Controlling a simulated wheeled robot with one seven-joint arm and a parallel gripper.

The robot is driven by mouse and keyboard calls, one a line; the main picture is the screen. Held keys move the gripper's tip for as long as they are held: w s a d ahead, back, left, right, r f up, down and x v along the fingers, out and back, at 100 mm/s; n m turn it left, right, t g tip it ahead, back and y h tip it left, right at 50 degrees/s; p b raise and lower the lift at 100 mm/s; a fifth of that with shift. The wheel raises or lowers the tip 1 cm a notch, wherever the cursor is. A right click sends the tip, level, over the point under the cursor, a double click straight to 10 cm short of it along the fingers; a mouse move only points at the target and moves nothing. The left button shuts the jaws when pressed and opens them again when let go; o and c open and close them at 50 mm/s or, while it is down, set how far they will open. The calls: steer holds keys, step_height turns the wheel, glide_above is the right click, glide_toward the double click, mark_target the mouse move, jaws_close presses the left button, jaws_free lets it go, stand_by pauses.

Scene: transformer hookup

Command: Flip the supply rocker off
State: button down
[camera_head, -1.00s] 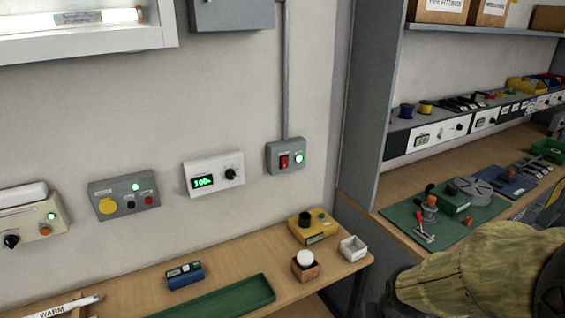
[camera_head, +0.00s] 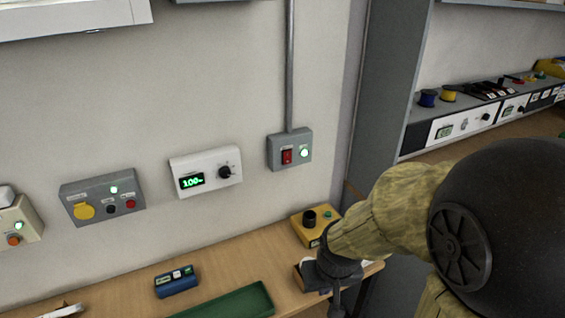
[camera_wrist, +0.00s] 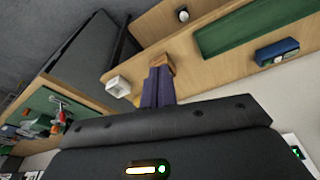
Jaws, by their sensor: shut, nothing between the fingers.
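The supply rocker (camera_head: 287,156) is a small red switch on a grey wall box (camera_head: 275,150) with a conduit running up from it. The rocker does not show in the wrist view.
On the wall to the left are a white dial unit (camera_head: 205,172) reading 100 and a grey panel (camera_head: 102,198) with buttons. On the bench (camera_head: 230,262) stand a yellow box (camera_head: 309,232), a blue block (camera_head: 177,282) and a green tray (camera_head: 225,302). A grey cabinet side (camera_head: 388,90) rises at right.

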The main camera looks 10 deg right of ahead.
mark_target(288, 161)
steer(key=shift+s, duration=0.1)
steer(key=w+d+r+n+t+y+p, duration=0.1)
steer(key=w+t, duration=0.5)
steer(key=w, duration=0.7)
steer(key=w+d+r+n+t+y+p, duration=0.2)
steer(key=w+t, duration=0.5)
steer(key=w, duration=0.7)
step_height(288, 161, up, 3)
steer(key=shift+d+r+n+y+p, duration=0.1)
steer(key=shift+d+n+y+p, duration=0.2)
steer(key=shift+d+y+p, duration=0.6)
steer(key=shift+w+a, duration=0.1)
steer(key=shift+a, duration=0.15)
steer(key=p+x, duration=0.3)
steer(key=x, duration=0.3)
steer(key=p+x, duration=0.3)
steer(key=x, duration=0.4)
steer(key=shift+w+a+r, duration=0.1)
steer(key=shift+a+r, duration=0.05)
steer(key=shift+r, duration=0.05)
steer(key=shift+w+a+f, duration=0.1)
steer(key=shift+w+f, duration=0.05)
steer(key=shift+w, duration=0.2)
steer(key=shift+f, duration=0.1)
